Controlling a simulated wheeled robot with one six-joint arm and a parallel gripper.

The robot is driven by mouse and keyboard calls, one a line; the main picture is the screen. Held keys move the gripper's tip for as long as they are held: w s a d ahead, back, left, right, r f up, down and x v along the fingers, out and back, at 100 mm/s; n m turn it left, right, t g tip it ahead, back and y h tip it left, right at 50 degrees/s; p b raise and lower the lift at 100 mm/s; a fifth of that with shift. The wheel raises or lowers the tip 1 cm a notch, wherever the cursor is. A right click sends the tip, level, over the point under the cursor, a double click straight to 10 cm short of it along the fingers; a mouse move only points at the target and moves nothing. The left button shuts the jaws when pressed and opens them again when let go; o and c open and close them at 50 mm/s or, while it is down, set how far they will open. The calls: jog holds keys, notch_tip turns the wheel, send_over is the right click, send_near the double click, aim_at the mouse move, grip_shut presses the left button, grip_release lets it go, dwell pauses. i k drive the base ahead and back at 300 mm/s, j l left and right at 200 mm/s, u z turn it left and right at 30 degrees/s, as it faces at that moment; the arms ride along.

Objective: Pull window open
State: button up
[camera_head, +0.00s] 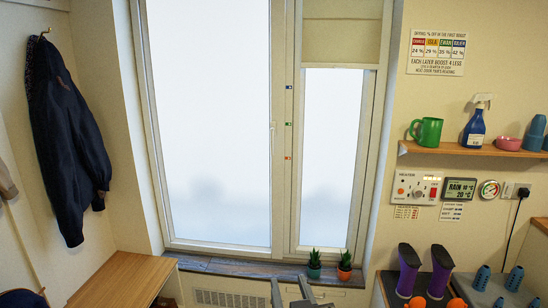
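The window (208,120) fills the middle of the camera_head view, with a wide pane on the left and a narrower pane (328,150) on the right. Both panes look closed in their white frame. A slim pale handle (272,140) runs upright on the wide pane's right edge. The post beside it carries small blue, green and orange marks. My gripper (291,290) shows at the bottom edge, below the sill, as two grey fingers with a gap between them. It is well below the handle and touches nothing that I can see. Its lower part is cut off.
Two small potted plants (314,264) (345,265) stand on the sill's (235,267) right end. A radiator (232,299) is below. A dark jacket (68,140) hangs left above a wooden bench (120,281). At right are a shelf (470,150) with a mug and boots (438,270).

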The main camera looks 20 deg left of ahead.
aim_at(211, 74)
jog(key=i+j, duration=0.4)
jog(key=i, duration=0.2)
jog(key=i+j+z, duration=0.1)
jog(key=i+j, duration=0.25)
jog(key=i, duration=0.3)
jog(key=i+j, duration=0.45)
jog(key=i, duration=0.15)
jog(key=i+j+z, duration=0.1)
jog(key=i+j, duration=0.3)
jog(key=i, duration=0.2)
